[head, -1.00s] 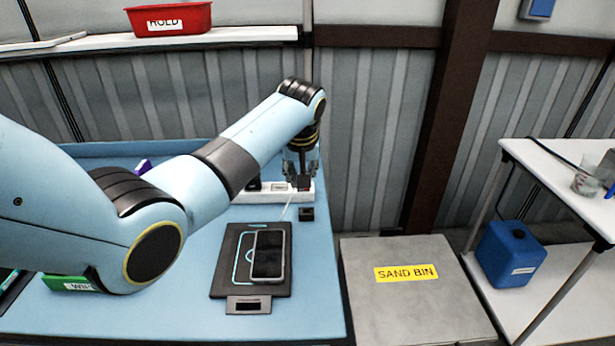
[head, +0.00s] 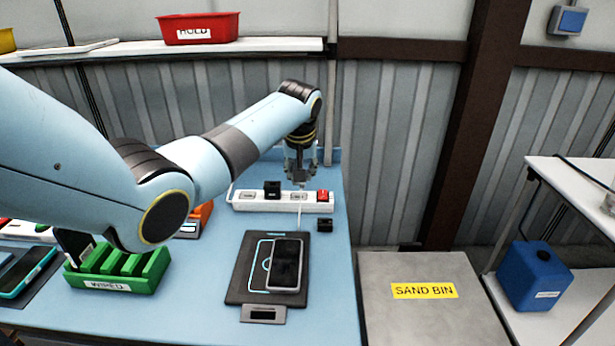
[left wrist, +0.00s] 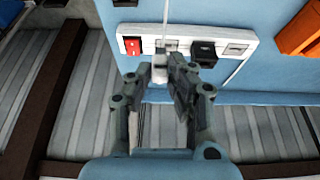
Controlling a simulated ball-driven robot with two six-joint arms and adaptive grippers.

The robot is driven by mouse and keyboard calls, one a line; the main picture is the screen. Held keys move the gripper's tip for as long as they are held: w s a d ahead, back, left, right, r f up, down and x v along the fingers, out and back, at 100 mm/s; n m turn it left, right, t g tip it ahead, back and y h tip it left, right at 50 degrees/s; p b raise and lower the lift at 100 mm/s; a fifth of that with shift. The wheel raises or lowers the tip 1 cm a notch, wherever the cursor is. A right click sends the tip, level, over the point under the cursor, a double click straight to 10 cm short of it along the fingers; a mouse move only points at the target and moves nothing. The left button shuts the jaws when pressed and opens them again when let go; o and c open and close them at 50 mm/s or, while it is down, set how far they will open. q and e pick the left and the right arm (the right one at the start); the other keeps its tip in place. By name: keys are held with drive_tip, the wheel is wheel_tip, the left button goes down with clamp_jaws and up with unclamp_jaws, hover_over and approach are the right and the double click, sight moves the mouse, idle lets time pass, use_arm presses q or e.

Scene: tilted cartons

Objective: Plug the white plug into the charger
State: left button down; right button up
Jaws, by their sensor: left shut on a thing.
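The white plug (left wrist: 160,70) is between the fingertips of my left gripper (left wrist: 161,78) in the left wrist view, with a thin white cable (left wrist: 165,15) leading away from it. In the head view my left gripper (head: 300,176) hangs over the back of the white power strip (head: 250,204). A black block, which looks like the charger (head: 272,188), sits in the strip left of the gripper; it also shows in the left wrist view (left wrist: 203,53), apart from the plug. A second black block (head: 325,225) lies on the table in front of the strip. My right gripper is not seen.
A phone (head: 286,264) lies on a black pad (head: 247,290). The strip has a red switch (head: 323,195) at its right end. A green rack (head: 115,270) stands at the left, under my arm. The corrugated wall (head: 385,130) is close behind.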

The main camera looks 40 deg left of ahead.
use_arm(q)
drive_tip(key=shift+a+b, duration=0.65)
drive_tip(key=shift+a, duration=1.6)
drive_tip(key=b, duration=0.5)
hover_over(273, 182)
drive_tip(key=s, duration=0.1)
drive_tip(key=shift+d, duration=0.3)
drive_tip(key=shift+p, duration=0.5)
drive_tip(key=shift+f, duration=0.15)
drive_tip(key=shift+f+b, duration=1.7)
drive_tip(key=shift+f, duration=0.65)
drive_tip(key=shift+s+d+f+b, duration=0.15)
drive_tip(key=shift+f+b, duration=0.3)
drive_tip(key=shift+f, duration=0.3)
